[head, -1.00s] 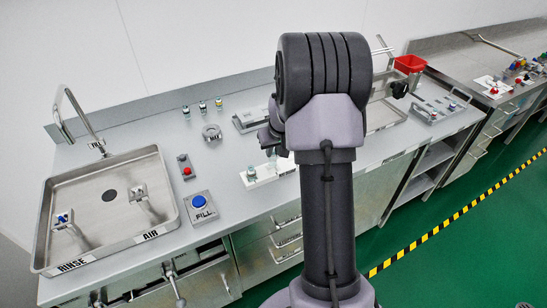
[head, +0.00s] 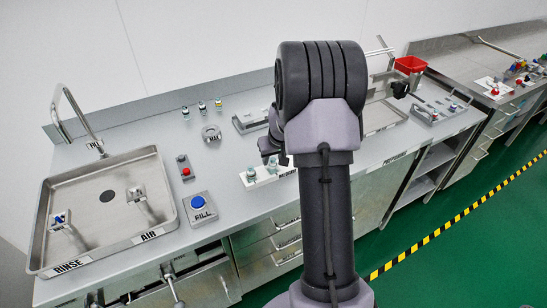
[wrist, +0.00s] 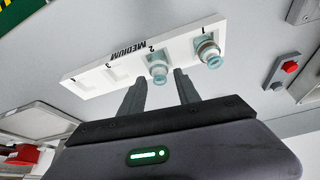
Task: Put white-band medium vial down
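A white rack (wrist: 100,70) marked MEDIUM, with numbered places, lies on the counter; it also shows in the head view (head: 289,172). A small pale-teal-capped vial (wrist: 158,72) stands in place 2. A similar vial (wrist: 208,53) stands in place 1. Both show in the head view, at place 2 (head: 272,165) and place 1 (head: 251,175). Which one has the white band I cannot tell for sure. My gripper (wrist: 160,80) is open, its fingers on either side of the place 2 vial with gaps showing. Places 3 and 4 look empty.
A red button box (wrist: 288,72) lies beside the rack. In the head view, a FILL button (head: 198,203) and a sink tray (head: 60,190) are left. Several small vials (head: 202,106) stand at the back. A red bin (head: 410,64) is far right.

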